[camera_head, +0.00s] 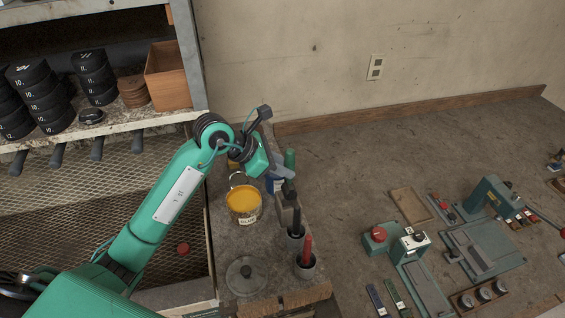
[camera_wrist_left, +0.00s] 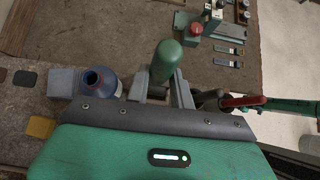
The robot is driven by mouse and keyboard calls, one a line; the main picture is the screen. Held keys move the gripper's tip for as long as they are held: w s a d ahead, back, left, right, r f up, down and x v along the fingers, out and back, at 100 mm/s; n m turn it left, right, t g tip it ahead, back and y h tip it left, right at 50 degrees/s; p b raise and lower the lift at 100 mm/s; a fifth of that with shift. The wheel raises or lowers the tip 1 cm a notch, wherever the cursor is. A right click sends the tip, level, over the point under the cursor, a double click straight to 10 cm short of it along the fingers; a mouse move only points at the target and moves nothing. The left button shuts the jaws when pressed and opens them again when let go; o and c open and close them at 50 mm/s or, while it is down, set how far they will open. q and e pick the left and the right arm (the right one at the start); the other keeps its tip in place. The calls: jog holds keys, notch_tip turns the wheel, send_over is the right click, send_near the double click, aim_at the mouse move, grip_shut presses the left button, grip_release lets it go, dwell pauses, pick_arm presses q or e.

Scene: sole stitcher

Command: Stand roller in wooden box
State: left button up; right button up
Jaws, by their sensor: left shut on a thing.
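My left gripper (camera_head: 284,172) is shut on the roller, whose green handle (camera_head: 290,158) sticks up from between the fingers. In the left wrist view the rounded green handle (camera_wrist_left: 166,62) stands at the fingers (camera_wrist_left: 168,90). The lower part of the roller is mostly hidden by the gripper, so I cannot tell whether it touches anything below. The wooden box (camera_head: 167,76) is on the shelf at the upper left, beside a stack of brown discs. Its inside is mostly out of sight. My right gripper is not in view.
Near the gripper are a blue bottle (camera_wrist_left: 103,84), an open can of yellow glue (camera_head: 243,203), cups with a black handle (camera_head: 296,220) and a red handle (camera_head: 307,248), and a round lid (camera_head: 246,275). Black numbered stacks (camera_head: 94,75) fill the shelf left of the box.

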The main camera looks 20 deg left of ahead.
aim_at(287, 181)
pick_arm(q)
jog(key=shift+f+b, duration=0.95)
jog(key=shift+f, duration=1.25)
jog(key=shift+f+b, duration=0.9)
jog(key=shift+f, duration=0.05)
jog(key=o, duration=1.1)
jog(key=shift+c, duration=0.2)
jog(key=shift+a, duration=0.1)
